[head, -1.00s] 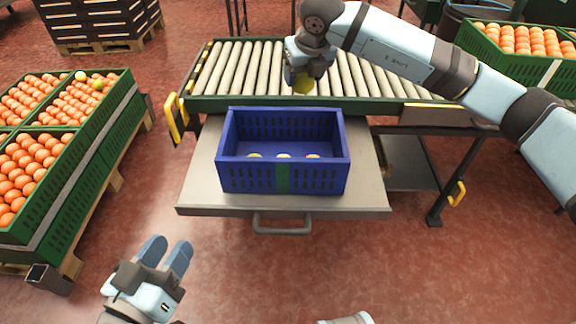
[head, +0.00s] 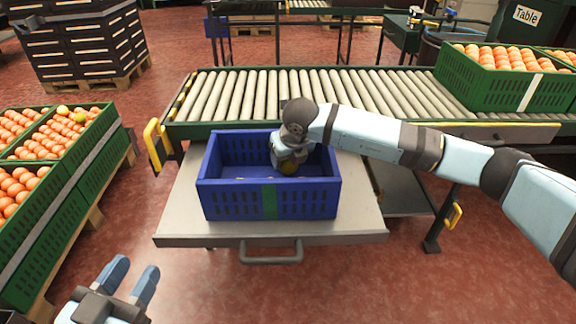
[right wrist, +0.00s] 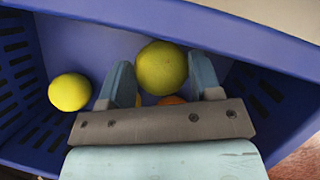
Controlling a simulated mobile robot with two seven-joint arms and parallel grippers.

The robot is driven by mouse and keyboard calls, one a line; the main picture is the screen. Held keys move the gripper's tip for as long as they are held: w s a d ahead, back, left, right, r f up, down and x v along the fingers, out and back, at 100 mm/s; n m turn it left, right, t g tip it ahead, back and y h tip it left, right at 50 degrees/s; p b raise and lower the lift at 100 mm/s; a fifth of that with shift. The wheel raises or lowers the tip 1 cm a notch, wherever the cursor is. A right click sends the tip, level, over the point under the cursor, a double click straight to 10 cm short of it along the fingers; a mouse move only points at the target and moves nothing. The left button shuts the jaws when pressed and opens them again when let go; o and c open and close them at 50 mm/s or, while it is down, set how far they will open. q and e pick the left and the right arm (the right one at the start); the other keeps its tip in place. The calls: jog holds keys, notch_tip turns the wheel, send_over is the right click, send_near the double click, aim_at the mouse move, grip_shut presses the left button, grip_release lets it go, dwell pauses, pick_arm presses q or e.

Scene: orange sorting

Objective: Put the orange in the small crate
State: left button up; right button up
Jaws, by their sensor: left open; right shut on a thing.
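The orange, a yellow-green fruit (head: 289,169), is held between the fingers of my right gripper (head: 288,160). It also shows clearly in the right wrist view (right wrist: 161,66), between the two blue fingers. The small crate is blue (head: 235,203) with a green patch in front and stands on a grey shelf. My right gripper reaches down inside the crate, near its right side. In the right wrist view, a yellow fruit (right wrist: 69,92) lies inside the crate, and other fruit is partly hidden behind my gripper. My left gripper (head: 134,272) is open and empty at the lower left.
A roller conveyor (head: 250,95) runs behind the crate. A green crate of oranges (head: 490,92) stands on its right end. Green crates of oranges (head: 62,180) stand at the left. Dark stacked crates (head: 85,45) are at the back left. The shelf (head: 345,225) has bare room right of the crate.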

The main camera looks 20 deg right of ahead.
jog(key=shift+f, duration=0.8)
pick_arm(q)
jog(key=shift+w+a+r+m, duration=0.2)
jog(key=shift+w+r+m, duration=0.05)
jog(key=shift+r+m, duration=0.25)
pick_arm(e)
jog(key=o, duration=0.7)
jog(key=p+v, duration=0.2)
jog(key=v, duration=0.2)
jog(key=shift+r, duration=0.3)
pick_arm(q)
jog(key=n+p, duration=0.1)
jog(key=s+d+f+n+g+p, duration=0.1)
jog(key=s+n+p, duration=0.1)
jog(key=shift+s+d+f+n+g+y, duration=0.2)
jog(key=shift+s+d+n+g+y, duration=0.1)
jog(key=shift+d+n+g, duration=0.1)
pick_arm(e)
jog(key=v, duration=0.7)
jog(key=shift+s+r, duration=0.2)
jog(key=shift+s, duration=0.05)
